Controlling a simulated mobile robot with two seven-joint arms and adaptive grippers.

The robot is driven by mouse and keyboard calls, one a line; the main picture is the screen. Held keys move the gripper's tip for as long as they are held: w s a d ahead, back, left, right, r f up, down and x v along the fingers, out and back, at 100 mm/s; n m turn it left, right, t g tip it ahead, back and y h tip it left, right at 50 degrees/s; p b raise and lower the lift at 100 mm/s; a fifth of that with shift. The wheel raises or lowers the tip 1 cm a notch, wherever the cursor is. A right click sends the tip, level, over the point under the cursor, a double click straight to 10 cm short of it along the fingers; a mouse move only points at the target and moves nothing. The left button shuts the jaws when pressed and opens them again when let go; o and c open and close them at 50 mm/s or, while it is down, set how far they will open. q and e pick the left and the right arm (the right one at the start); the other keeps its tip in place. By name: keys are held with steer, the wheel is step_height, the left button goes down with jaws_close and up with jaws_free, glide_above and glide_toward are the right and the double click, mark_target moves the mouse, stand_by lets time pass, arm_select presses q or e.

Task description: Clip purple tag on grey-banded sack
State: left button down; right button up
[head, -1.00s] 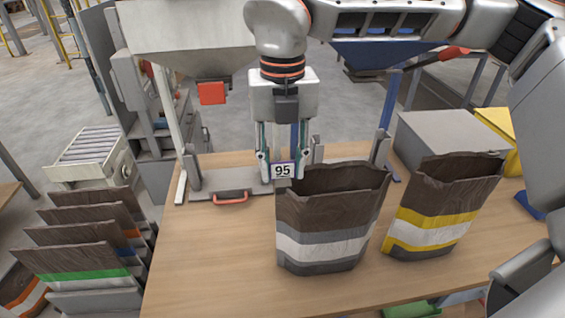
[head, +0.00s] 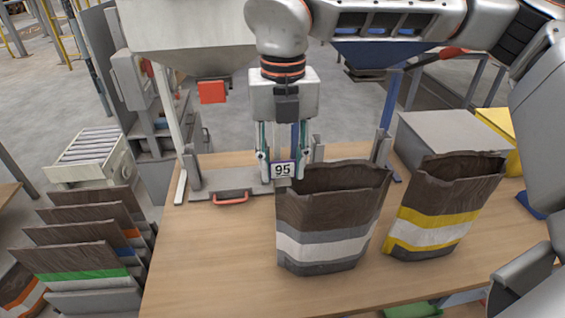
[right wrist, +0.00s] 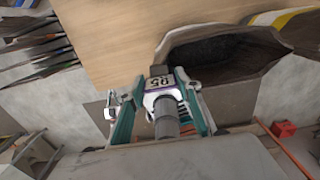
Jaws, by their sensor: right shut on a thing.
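The grey-banded sack (head: 325,232) stands upright and open-topped on the table, brown with grey and white bands. Its open mouth also shows in the right wrist view (right wrist: 225,52). The purple-edged tag (head: 283,170) bears the number 95 and is held at the sack's upper left rim corner. It also shows in the right wrist view (right wrist: 163,88). My right gripper (head: 284,165) points down and is shut on the tag. I cannot tell whether the tag touches the rim. My left gripper is not in view.
A yellow-banded sack (head: 440,210) stands to the right. A grey fixture with a red handle (head: 231,198) lies behind on the left. Several folded sacks (head: 75,263) stand in a rack at left. The table's front left (head: 205,270) is clear.

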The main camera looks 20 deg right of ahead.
steer(key=shift+s+f, duration=0.15)
steer(key=shift+f, duration=0.2)
steer(key=o, duration=1.3)
steer(key=shift+d, duration=0.1)
steer(key=shift+r, duration=0.2)
step_height(320, 180, up, 12)
steer(key=shift+f, duration=0.1)
